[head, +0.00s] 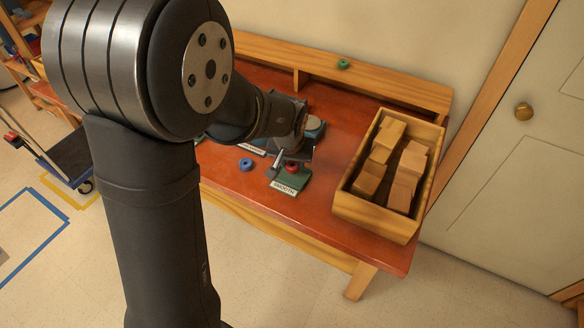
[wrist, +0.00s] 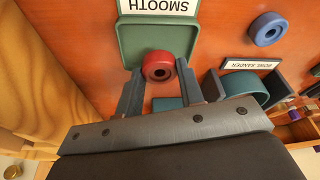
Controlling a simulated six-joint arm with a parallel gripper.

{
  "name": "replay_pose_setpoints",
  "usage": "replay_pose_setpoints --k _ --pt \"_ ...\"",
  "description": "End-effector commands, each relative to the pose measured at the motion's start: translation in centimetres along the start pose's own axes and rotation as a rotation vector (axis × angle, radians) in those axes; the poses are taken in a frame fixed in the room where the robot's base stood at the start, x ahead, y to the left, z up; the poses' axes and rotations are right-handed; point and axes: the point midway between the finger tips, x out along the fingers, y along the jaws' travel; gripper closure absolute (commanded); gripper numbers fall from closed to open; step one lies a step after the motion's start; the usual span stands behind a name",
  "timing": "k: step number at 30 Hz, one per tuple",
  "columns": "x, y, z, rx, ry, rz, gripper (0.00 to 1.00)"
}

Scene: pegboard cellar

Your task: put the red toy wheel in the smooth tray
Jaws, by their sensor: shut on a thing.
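The red toy wheel (wrist: 157,66) is between the two fingertips of my gripper (wrist: 160,74), which is shut on it. In the head view the red wheel (head: 292,168) shows just below my gripper (head: 291,160). The smooth tray (wrist: 132,42) is a shallow green tray with a white SMOOTH label (wrist: 158,6) at its front. The wheel overlaps the end of the tray away from the label. In the head view it appears over the green tray (head: 302,180). I cannot tell whether the wheel touches the tray floor.
A blue wheel (head: 246,164) lies on the red bench top, left of the tray. A labelled bowl sander (wrist: 244,86) stands close by. A wooden box of blocks (head: 425,152) is at the right. A green wheel (head: 343,64) sits on the back shelf.

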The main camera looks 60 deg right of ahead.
Motion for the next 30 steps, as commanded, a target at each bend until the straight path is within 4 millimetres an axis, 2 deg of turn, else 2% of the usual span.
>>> replay_pose_setpoints --k 5,16,17,18,30 --pt "2.5 0.0 0.8 0.000 -0.004 -0.001 0.90" --pt "3.0 0.0 0.9 0.000 -0.002 0.000 0.90" --pt "3.0 0.0 0.9 0.000 -0.001 0.000 0.64" --pt "3.0 0.0 0.9 0.000 -0.001 0.000 0.56" --pt "2.3 0.0 0.7 0.000 0.001 0.000 0.56"
